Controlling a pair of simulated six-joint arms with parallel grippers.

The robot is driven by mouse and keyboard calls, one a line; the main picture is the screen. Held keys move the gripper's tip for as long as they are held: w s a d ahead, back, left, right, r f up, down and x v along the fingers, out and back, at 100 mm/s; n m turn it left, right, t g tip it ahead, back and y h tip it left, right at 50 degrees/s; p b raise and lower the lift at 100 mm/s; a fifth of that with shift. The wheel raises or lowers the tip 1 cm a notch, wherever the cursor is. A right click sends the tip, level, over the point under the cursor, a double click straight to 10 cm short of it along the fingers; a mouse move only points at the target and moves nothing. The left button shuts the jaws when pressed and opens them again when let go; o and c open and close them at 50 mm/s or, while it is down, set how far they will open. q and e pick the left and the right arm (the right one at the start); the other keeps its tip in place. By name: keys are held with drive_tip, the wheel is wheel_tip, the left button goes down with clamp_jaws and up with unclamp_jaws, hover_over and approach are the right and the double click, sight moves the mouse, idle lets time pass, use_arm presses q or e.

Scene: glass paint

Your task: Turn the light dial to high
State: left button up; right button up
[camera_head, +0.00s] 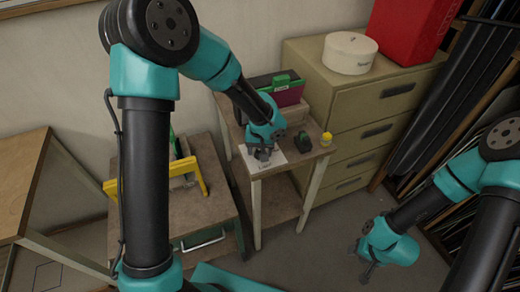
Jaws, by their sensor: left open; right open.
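My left gripper (263,158) is open and points down over a white sheet or plate (272,165) on the small wooden side table (312,153). Whether its fingertips touch the sheet cannot be told. On the same table, to its right, sits a small dark device with green on it (303,142). I cannot make out for certain which thing is the light dial, nor any setting marks. My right gripper (364,272) is open and empty at the lower right, over the grey floor and away from the side table.
A small yellow-topped item (326,139) stands at the table's right edge. A dark case with a green handle (280,88) is behind. A drawer cabinet (350,100) holds a round white box (349,53) and a red box (411,28). A yellow frame (180,168) stands on a left workbench.

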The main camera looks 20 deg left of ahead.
use_arm(q)
drive_tip(key=c, duration=0.9)
drive_tip(key=shift+m, duration=0.4)
drive_tip(key=m, duration=0.3)
drive_tip(key=shift+m, duration=0.3)
drive_tip(key=m, duration=0.4)
drive_tip(key=shift+m, duration=0.3)
drive_tip(key=m, duration=0.4)
drive_tip(key=shift+m, duration=2.5)
